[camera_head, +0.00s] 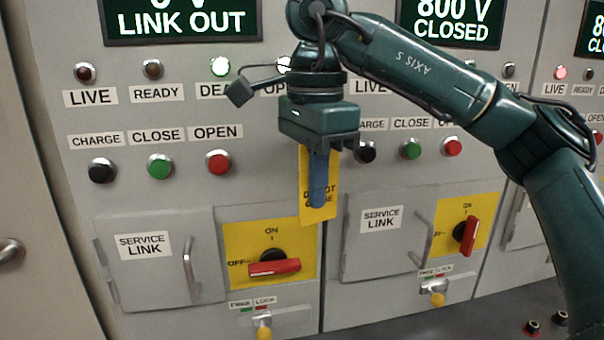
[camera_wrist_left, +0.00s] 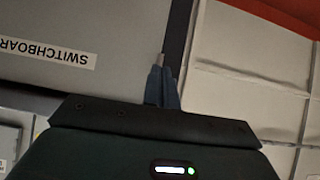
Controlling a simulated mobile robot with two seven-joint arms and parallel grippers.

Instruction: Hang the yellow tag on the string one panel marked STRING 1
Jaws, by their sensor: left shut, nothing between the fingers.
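The yellow tag (camera_head: 329,190), with dark lettering partly hidden by a finger, hangs upright under my right gripper (camera_head: 318,203). The gripper points down with its blue fingers shut on the tag, in front of the seam between two grey panels. The tag's top edge is hidden by the gripper. The left panel (camera_head: 205,190) has a display reading LINK OUT and a red rotary handle (camera_head: 274,267) lying level, towards OFF. No STRING 1 marking shows. My left gripper (camera_wrist_left: 162,70) is shut and empty in the left wrist view, away from the panels.
The neighbouring panel (camera_head: 360,185) reads 800 V CLOSED, and its red handle (camera_head: 467,236) stands upright at ON. Buttons, lamps, service link doors with handles (camera_head: 191,265) and a yellow lock knob (camera_head: 263,330) stick out. A SWITCHBOARD label (camera_wrist_left: 45,50) shows in the left wrist view.

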